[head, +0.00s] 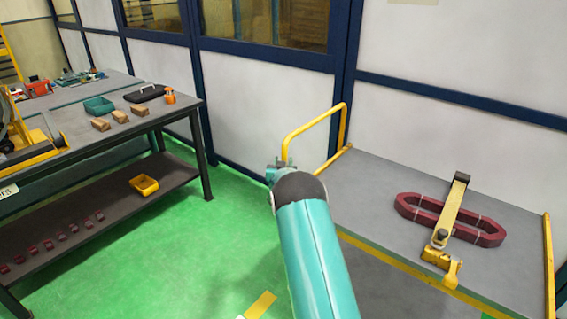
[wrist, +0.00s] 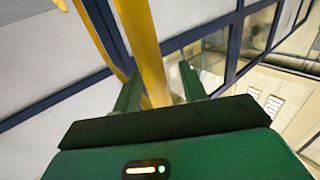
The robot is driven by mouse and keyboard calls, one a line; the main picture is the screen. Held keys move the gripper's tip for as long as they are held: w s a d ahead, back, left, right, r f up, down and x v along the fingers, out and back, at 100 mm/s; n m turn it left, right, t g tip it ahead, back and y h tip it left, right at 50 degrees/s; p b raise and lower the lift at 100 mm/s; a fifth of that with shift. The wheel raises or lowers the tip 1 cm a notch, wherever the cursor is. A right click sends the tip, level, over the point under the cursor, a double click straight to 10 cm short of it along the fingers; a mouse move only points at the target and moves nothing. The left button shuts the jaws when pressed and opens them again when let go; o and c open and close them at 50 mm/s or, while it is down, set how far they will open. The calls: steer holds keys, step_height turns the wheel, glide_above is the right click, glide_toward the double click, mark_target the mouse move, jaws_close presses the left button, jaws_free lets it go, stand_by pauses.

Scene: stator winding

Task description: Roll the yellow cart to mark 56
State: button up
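The yellow cart (head: 392,263) stands at the right, with a grey top and a raised yellow handle (head: 318,128) at its left end. My gripper (head: 277,168) is at the lower left part of this handle. In the wrist view the yellow handle bar (wrist: 143,45) runs between the two green fingers of my gripper (wrist: 160,82). The fingers are apart, with a gap showing between the bar and the right finger. No floor mark numbered 56 can be read.
A red coil (head: 410,212) and a yellow clamp-like tool (head: 453,212) lie on the cart. A workbench (head: 175,112) with a lower shelf stands at the left. A yellow strip (head: 260,305) marks the green floor. The panelled wall (head: 260,95) is close behind; floor between bench and cart is clear.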

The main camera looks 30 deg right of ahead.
steer(key=shift+s, duration=0.1)
steer(key=v, duration=1.3)
steer(key=shift+s, duration=0.25)
steer(key=shift+f, duration=0.1)
